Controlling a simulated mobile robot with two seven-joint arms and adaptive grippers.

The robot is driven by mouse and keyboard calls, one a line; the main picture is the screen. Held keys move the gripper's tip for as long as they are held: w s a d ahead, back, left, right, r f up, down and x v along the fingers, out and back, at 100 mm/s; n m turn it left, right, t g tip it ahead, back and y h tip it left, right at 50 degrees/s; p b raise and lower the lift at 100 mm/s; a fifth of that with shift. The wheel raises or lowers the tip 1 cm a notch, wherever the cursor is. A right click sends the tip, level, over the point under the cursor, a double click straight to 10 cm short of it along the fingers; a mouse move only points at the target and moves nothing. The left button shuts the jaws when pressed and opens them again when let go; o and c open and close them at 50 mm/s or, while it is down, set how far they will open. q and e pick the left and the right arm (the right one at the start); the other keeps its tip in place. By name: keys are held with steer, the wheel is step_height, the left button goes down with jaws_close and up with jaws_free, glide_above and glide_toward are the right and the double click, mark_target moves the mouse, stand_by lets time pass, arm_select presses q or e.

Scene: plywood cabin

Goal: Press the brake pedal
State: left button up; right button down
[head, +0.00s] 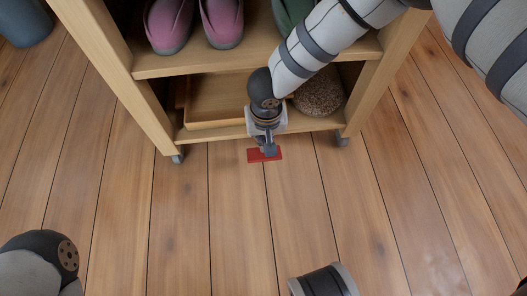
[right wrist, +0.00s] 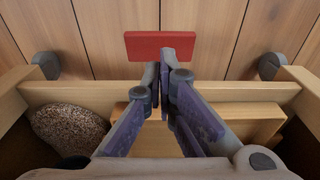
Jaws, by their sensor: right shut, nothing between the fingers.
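The brake pedal is a flat red plate (head: 254,156) low at the front of the wooden shelf cart, just outside its bottom edge. It also shows in the right wrist view as a red plate (right wrist: 146,46) beyond the bottom shelf board. My right gripper (head: 269,150) is shut and empty, with its fingertips over the pedal in the head view. In the right wrist view the fingertips (right wrist: 166,64) overlap the pedal's near edge. They hide part of it, and I cannot tell whether they touch it. My left gripper is not in view.
The wooden cart (head: 157,66) stands on dark casters (head: 177,157). Pink shoes (head: 170,22) and a green shoe (head: 288,13) are on its upper shelf. A wooden tray (head: 215,99) and a brown speckled round object (head: 319,95) lie below. The plank floor (head: 225,225) in front is clear.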

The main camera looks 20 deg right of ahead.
steer(key=shift+w+d+f+b, duration=0.1)
steer(key=shift+w+f+b, duration=0.1)
steer(key=shift+f+b, duration=1.25)
steer(key=shift+w+f+b, duration=0.15)
steer(key=shift+f+b, duration=0.55)
steer(key=shift+f, duration=1.35)
step_height(320, 180, down, 3)
steer(key=b, duration=0.2)
steer(key=shift+r+b, duration=0.15)
steer(key=shift+b, duration=0.15)
steer(key=s+a+r+p, duration=0.1)
steer(key=s+r+p, duration=0.3)
steer(key=r, duration=0.9)
steer(key=shift+a, duration=0.1)
